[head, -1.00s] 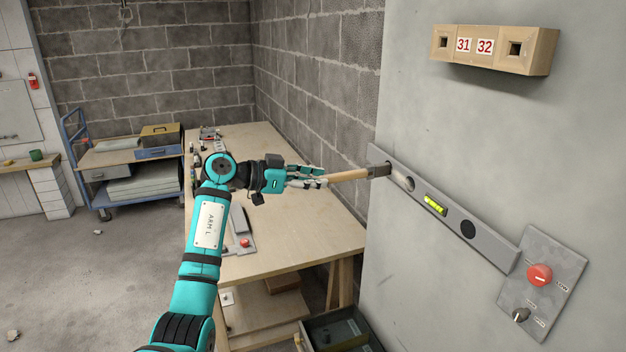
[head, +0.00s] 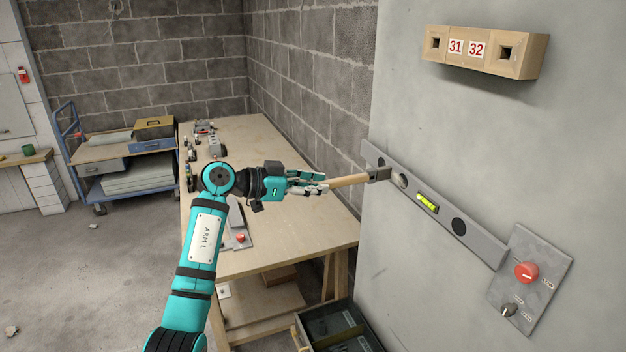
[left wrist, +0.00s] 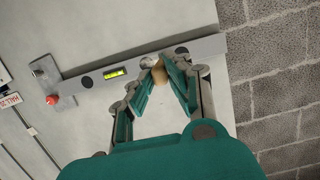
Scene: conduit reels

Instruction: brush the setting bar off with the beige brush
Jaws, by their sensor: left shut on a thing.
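The setting bar (head: 478,240) is a long grey bar on the pale wall panel, sloping down to the right, with a yellow-green level vial (head: 428,203) and round dark holes. My left gripper (head: 324,184) is shut on the beige brush (head: 350,181), near the bar's upper left end. The brush's dark head (head: 379,174) is at the bar's face close to the upper hole; I cannot tell whether it touches. In the left wrist view, the brush (left wrist: 160,75) shows between the fingers, with the bar (left wrist: 142,62) behind it. My right gripper is out of view.
A plate with a red button (head: 526,272) and a knob adjoins the bar's lower end. A box numbered 31 and 32 (head: 485,50) is above. A wooden workbench (head: 285,245) stands below my arm, with a dark crate (head: 340,328) on the floor.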

